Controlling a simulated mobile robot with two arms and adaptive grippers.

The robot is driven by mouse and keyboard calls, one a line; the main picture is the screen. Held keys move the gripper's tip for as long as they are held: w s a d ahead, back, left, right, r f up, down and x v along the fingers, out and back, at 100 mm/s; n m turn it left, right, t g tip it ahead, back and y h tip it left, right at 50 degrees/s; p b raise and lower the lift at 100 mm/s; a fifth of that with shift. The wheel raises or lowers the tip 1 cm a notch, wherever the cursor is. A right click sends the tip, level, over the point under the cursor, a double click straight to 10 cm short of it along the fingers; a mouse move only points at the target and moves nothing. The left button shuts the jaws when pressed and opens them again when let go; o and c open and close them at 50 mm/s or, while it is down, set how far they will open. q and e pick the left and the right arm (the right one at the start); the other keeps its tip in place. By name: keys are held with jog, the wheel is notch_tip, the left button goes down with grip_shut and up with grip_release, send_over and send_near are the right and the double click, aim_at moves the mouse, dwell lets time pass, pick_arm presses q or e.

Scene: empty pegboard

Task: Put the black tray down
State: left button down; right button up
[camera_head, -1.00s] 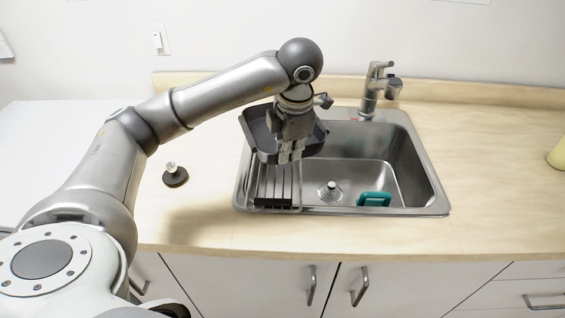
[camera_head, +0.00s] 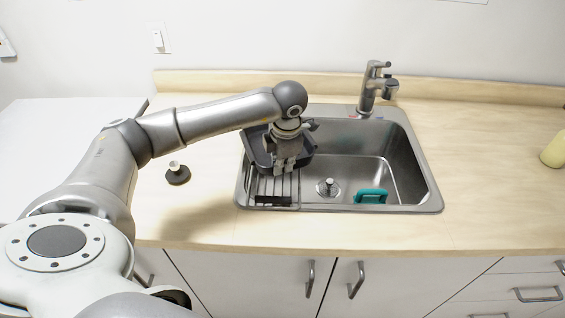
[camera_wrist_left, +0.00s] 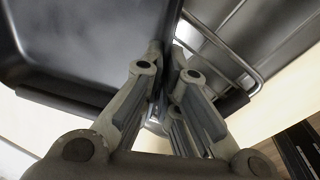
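The black tray (camera_head: 258,150) is over the left part of the sink, at the rear of the drying rack (camera_head: 275,187). My left gripper (camera_head: 285,168) points down at the tray's front right side. In the left wrist view the gripper (camera_wrist_left: 165,95) is closed over the wall of the tray (camera_wrist_left: 85,45), with its fingers close together. The arm hides part of the tray in the head view. I cannot tell whether the tray touches the rack. My right gripper is not in view.
The steel sink (camera_head: 408,165) holds a teal object (camera_head: 371,196) and a drain strainer (camera_head: 327,188). A faucet (camera_head: 372,88) stands behind it. A small black-based stopper (camera_head: 177,174) sits on the counter to the left. The counter right of the sink is mostly clear.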

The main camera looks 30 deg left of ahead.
pick_arm(q)
jog(key=c, duration=2.2)
grip_release()
jog(key=shift+f, duration=0.15)
jog(key=o, duration=0.5)
jog(key=shift+o, duration=0.3)
jog(key=shift+r, duration=0.3)
notch_tip(320, 180, up, 12)
jog(key=s+d+b, duration=0.1)
jog(key=b, duration=0.1)
jog(key=shift+d+f+b, duration=0.15)
jog(key=shift+d+b, duration=0.15)
jog(key=shift+b, duration=0.1)
jog(key=shift+s, duration=0.1)
